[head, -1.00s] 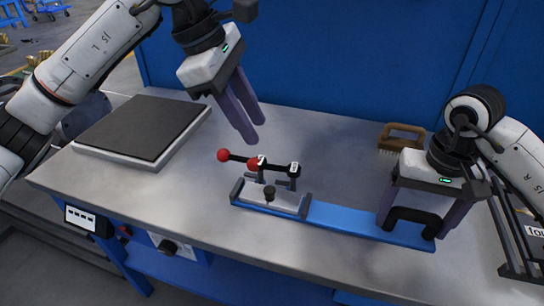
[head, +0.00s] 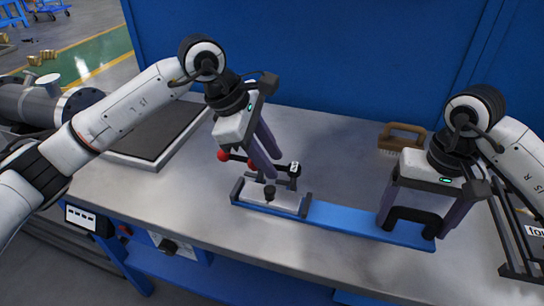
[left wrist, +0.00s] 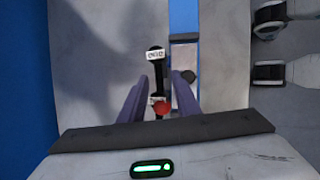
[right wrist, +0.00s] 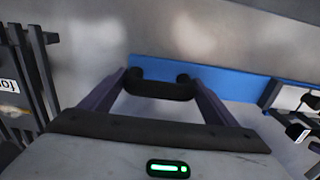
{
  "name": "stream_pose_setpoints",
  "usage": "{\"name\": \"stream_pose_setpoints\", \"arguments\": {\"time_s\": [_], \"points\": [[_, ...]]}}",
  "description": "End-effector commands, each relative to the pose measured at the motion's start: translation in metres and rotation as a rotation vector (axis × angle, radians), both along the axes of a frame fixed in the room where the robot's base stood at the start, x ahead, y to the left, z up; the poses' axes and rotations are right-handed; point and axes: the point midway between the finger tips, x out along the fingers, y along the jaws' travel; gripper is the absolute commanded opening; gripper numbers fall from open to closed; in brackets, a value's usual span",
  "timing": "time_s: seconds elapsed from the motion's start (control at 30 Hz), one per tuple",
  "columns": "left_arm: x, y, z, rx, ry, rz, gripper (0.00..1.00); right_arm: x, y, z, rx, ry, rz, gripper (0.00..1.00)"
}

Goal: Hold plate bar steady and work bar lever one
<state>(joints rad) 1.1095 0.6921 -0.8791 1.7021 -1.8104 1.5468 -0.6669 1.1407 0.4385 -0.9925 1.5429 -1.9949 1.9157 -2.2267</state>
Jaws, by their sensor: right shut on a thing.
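The blue plate bar (head: 345,218) lies on the bench, with a black handle (right wrist: 160,90) at its right end. My right gripper (head: 412,232) is shut on that handle, one finger at each end. At the bar's left end is a grey fixture (head: 275,202) with a black knob. Above it are black levers with red ball ends (head: 223,155) and small white labels (left wrist: 156,55); one label looks like "one". My left gripper (head: 270,178) is open over the levers. In the left wrist view a black lever and a red ball (left wrist: 163,108) show between its fingers, with no clear contact.
A dark pad on a pale base (head: 150,130) lies at the bench's left. A wooden-handled brush (head: 402,137) stands behind my right gripper. A dark rack (head: 520,235) is at the right edge. A blue wall (head: 330,60) closes the back.

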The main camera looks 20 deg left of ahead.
Motion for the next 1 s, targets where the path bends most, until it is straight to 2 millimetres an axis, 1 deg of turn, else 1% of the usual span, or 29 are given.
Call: {"name": "stream_pose_setpoints", "arguments": {"time_s": [0.27, 0.3, 0.43, 1.0], "points": [[0.0003, -0.0007, -0.0014, 0.0, 0.0, 0.0, 0.3, 0.0, -0.0002, 0.0001, 0.0, 0.0, 0.0, 0.28], [0.0003, -0.0007, -0.0014, 0.0, 0.0, 0.0, 0.23, 0.0, -0.0002, 0.0001, 0.0, 0.0, 0.0, 0.28], [0.0001, -0.0007, -0.0014, 0.0, 0.001, 0.0, 0.01, 0.0, -0.0002, 0.0001, 0.0, 0.0, 0.0, 0.28], [-0.001, -0.0011, -0.0018, 0.0, 0.004, 0.005, 0.0, 0.0002, -0.0003, 0.0, 0.0, 0.0, -0.002, 0.28]]}}
